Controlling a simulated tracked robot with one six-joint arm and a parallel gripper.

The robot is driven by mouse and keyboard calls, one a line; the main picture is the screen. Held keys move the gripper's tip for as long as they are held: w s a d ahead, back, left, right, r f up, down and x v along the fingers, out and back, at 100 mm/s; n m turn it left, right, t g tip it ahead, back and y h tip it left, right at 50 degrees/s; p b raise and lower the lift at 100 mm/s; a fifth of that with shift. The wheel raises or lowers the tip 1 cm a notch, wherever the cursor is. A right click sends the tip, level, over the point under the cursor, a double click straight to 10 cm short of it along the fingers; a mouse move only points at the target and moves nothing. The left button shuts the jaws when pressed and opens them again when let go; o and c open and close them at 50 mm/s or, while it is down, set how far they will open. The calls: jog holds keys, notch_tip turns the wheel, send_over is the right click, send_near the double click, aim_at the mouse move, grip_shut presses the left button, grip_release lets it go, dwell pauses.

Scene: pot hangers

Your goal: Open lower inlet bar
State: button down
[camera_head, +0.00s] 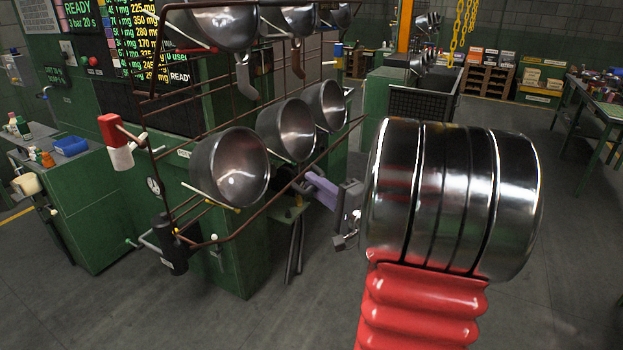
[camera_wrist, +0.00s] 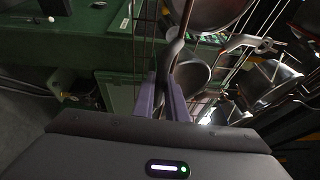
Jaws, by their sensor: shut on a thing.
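The rack of rusty brown bars (camera_head: 255,213) holds several metal pots. Its lower front bar slants from the lower left up to the right, below the lower row of pots, and I take it for the lower inlet bar. My gripper (camera_head: 310,179) has purple fingers and reaches this bar from the right, near its middle. In the wrist view, the purple fingers (camera_wrist: 163,92) are closed around a dark bar (camera_wrist: 174,48) that runs up between them. The exact contact is partly hidden by the fingers. The far ends of the bar are hard to make out.
Metal pots (camera_head: 231,168) hang just behind the bar, with more pots above (camera_head: 225,25). A dark cylinder (camera_head: 171,247) sits at the rack's lower left. Green machine cabinets stand behind. Floor (camera_head: 300,315) in front is clear.

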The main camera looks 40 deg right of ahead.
notch_tip(320, 180, down, 10)
jog(key=t, duration=0.1)
jog(key=shift+s+f+m, duration=0.2)
jog(key=shift+s+m, duration=0.1)
dwell(0.5)
jog(key=c, duration=1.8)
grip_release()
jog(key=shift+d, duration=0.1)
jog(key=shift+o, duration=0.2)
jog(key=shift+s, duration=0.1)
